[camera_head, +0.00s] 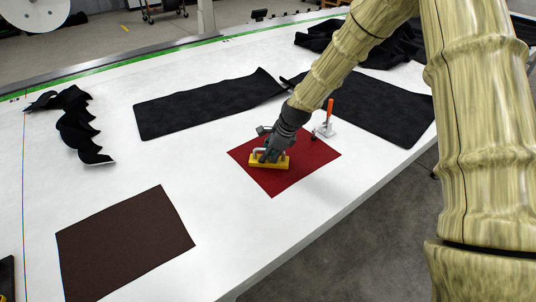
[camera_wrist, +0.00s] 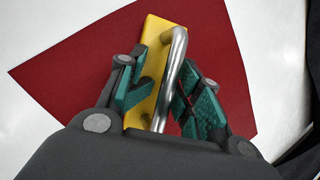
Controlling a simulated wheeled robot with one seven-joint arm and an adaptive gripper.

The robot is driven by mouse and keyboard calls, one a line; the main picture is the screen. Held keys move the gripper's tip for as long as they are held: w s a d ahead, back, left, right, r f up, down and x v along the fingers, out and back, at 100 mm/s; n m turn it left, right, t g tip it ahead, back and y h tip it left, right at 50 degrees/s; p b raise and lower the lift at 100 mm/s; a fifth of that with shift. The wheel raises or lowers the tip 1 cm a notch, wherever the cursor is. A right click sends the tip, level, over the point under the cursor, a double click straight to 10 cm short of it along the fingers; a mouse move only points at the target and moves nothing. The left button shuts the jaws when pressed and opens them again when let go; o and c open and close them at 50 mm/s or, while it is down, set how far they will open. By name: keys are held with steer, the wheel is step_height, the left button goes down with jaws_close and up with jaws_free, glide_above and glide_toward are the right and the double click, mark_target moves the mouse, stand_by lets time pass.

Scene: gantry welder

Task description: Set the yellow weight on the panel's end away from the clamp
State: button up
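The yellow weight (camera_head: 268,163) is a flat bar with a bent metal handle. It appears to rest on the red panel (camera_head: 285,183), towards the left part, away from the clamp. The clamp (camera_head: 325,130), with an upright orange handle, stands at the panel's upper right edge. My gripper (camera_head: 268,153) is down at the weight. In the wrist view, the green-padded fingers of my gripper (camera_wrist: 164,95) straddle the metal handle (camera_wrist: 172,70). A gap shows between the left finger and the handle; the right finger is close beside it. The weight's near end is hidden by my gripper.
A brown panel (camera_head: 122,245) lies front left on the white table (camera_head: 215,225). Dark panels (camera_head: 207,103) (camera_head: 375,108) lie behind. Crumpled black pieces (camera_head: 75,125) lie at left and at the back. The table's front edge runs diagonally right of the red panel.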

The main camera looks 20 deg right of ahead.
steer(key=shift+w+r, duration=0.15)
steer(key=shift+r, duration=0.6)
steer(key=b+v, duration=0.2)
steer(key=v, duration=1)
steer(key=shift+f, duration=0.1)
